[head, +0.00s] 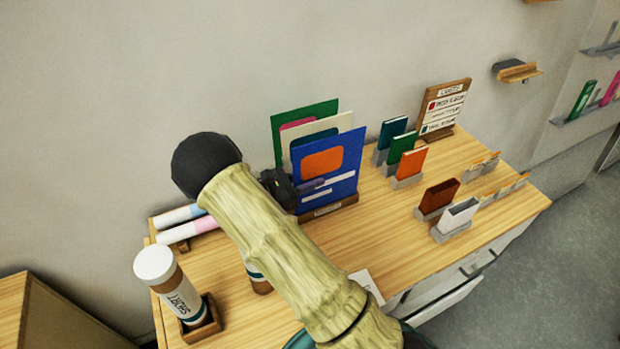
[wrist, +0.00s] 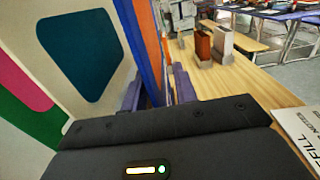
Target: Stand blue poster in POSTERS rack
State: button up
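The blue poster (head: 340,148), with an orange patch and pale strips, stands nearly upright in front of a cream poster (head: 335,122) and a green poster (head: 322,108). Its lower edge is in the wooden rack (head: 328,209), whose front label is too small to read. My gripper (head: 306,186) is at the blue poster's left edge, with one finger across its front face. In the wrist view the blue poster (wrist: 150,45) is edge-on between my two fingers (wrist: 158,90). Whether both fingers press on it is not clear.
Small holders with booklets (head: 403,150) and a wooden sign (head: 444,105) stand to the right. A capped tube (head: 178,285) stands at the front left, with rolled tubes (head: 185,230) behind it. A white card (head: 367,285) lies near the front edge. The wall is close behind.

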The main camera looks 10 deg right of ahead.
jog(key=s+a, duration=0.3)
jog(key=a, duration=1.4)
jog(key=shift+s, duration=0.2)
jog(key=s+d+m+g+y, duration=0.6)
jog(key=d+m+y, duration=0.15)
jog(key=d, duration=0.45)
jog(key=s+d+r+m+t+y, duration=0.2)
jog(key=s+m+y, duration=0.3)
jog(key=m, duration=0.1)
jog(key=s+d+r+m+t+y, duration=0.3)
jog(key=s+m+y, duration=0.2)
jog(key=m, duration=0.1)
jog(key=shift+r+m, duration=0.35)
